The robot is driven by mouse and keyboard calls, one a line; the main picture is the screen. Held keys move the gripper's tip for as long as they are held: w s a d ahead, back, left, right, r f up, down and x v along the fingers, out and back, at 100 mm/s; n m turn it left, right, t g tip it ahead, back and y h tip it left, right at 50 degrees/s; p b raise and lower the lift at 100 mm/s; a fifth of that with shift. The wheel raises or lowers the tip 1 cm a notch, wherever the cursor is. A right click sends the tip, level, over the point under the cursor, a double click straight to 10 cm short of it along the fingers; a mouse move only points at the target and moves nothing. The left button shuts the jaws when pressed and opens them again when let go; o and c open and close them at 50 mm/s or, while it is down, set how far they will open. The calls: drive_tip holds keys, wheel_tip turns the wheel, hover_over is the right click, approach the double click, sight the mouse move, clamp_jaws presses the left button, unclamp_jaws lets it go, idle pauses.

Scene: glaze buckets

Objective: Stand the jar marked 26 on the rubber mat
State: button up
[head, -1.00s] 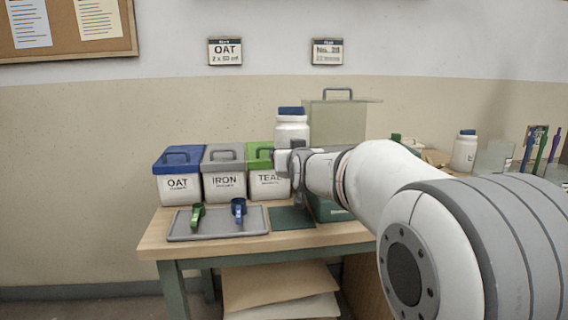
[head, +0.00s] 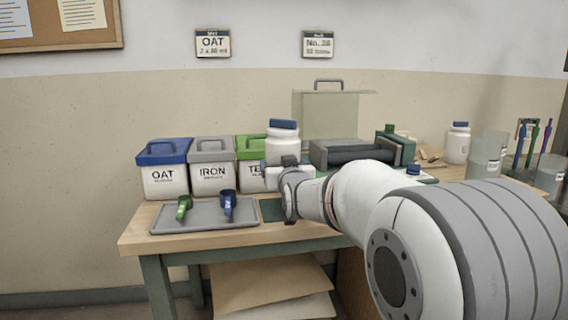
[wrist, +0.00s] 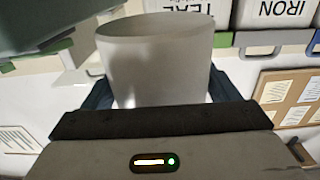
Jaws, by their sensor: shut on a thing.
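A white jar with a blue lid (head: 282,146) is upright in my gripper (head: 284,175), held above the bench in front of the TEAL bucket. No number can be read on it. In the wrist view the jar's pale body (wrist: 155,62) stands between the two dark fingers of my gripper (wrist: 158,98), which is shut on it. The dark green rubber mat (head: 270,211) lies on the bench, right of the grey tray. The jar is above the mat's area, apart from it. My wrist hides the mat's right part.
Buckets marked OAT (head: 165,180), IRON (head: 212,178) and TEAL (head: 249,175) stand behind the grey tray (head: 195,227) holding two scoops. A clear panel and dark green equipment (head: 392,147) stand behind my arm. Another blue-lidded jar (head: 457,146) stands at the right.

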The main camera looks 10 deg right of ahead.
drive_tip(key=shift+f+b, duration=2.05)
drive_tip(key=shift+f, duration=0.85)
drive_tip(key=o, duration=1)
drive_tip(key=shift+r, duration=0.1)
drive_tip(key=shift+c, duration=0.2)
drive_tip(key=shift+o, duration=1.2)
drive_tip(key=shift+f, duration=0.4)
drive_tip(key=s, duration=0.2)
drive_tip(key=s+p, duration=0.1)
drive_tip(key=s, duration=0.2)
drive_tip(key=s+p, duration=0.1)
drive_tip(key=s, duration=0.1)
drive_tip(key=shift+s+r, duration=0.25)
drive_tip(key=shift+r, duration=0.05)
drive_tip(key=s+r+g+p, duration=0.5)
drive_tip(key=s+p, duration=0.5)
drive_tip(key=p, duration=0.2)
drive_tip(key=s+r+g+p, duration=0.5)
drive_tip(key=s+p, duration=0.5)
drive_tip(key=p, duration=0.2)
drive_tip(key=s+r+g+p, duration=0.5)
drive_tip(key=s+r+p, duration=0.2)
drive_tip(key=s+p, duration=0.3)
drive_tip(key=p, duration=0.3)
drive_tip(key=shift+s+d+r, duration=0.15)
drive_tip(key=shift+s+r, duration=0.1)
drive_tip(key=shift+r, duration=0.1)
